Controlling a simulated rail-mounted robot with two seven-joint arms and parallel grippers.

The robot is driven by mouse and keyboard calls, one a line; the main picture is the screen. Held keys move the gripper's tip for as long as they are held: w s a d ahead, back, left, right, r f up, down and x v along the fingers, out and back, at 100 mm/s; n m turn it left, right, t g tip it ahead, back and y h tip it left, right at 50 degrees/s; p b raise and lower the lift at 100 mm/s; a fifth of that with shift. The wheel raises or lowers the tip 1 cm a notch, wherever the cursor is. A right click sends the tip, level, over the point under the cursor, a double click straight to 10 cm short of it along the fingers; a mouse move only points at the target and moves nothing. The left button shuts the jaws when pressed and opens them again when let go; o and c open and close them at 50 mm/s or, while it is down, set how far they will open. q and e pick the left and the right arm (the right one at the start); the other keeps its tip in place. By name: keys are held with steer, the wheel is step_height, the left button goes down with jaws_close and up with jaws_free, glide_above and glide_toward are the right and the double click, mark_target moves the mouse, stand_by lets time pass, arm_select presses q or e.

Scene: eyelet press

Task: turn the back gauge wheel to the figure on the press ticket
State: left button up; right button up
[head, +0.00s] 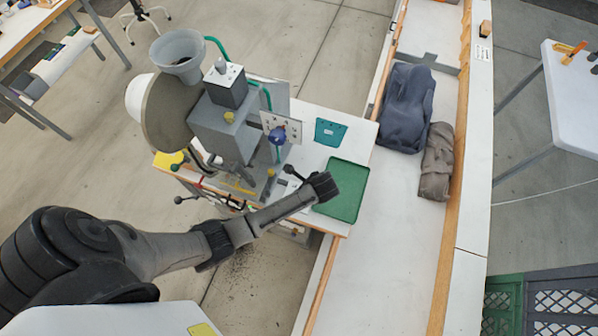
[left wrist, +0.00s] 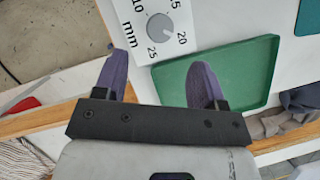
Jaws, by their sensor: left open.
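The eyelet press (head: 222,125) stands on the bench. I cannot make out a press ticket. My right gripper is not in view.
A green tray (head: 345,191) lies beside the dial plate; it also shows in the left wrist view (left wrist: 232,76). A teal flat piece (head: 330,132) and a plate with a blue knob (head: 277,136) are near the press. Dark bundles (head: 405,105) lie on the white surface to the right.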

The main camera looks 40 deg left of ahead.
arm_select(q)
steer(key=x, duration=0.8)
steer(key=shift+a+f+b, duration=0.1)
steer(key=shift+b, duration=0.25)
steer(key=c, duration=0.9)
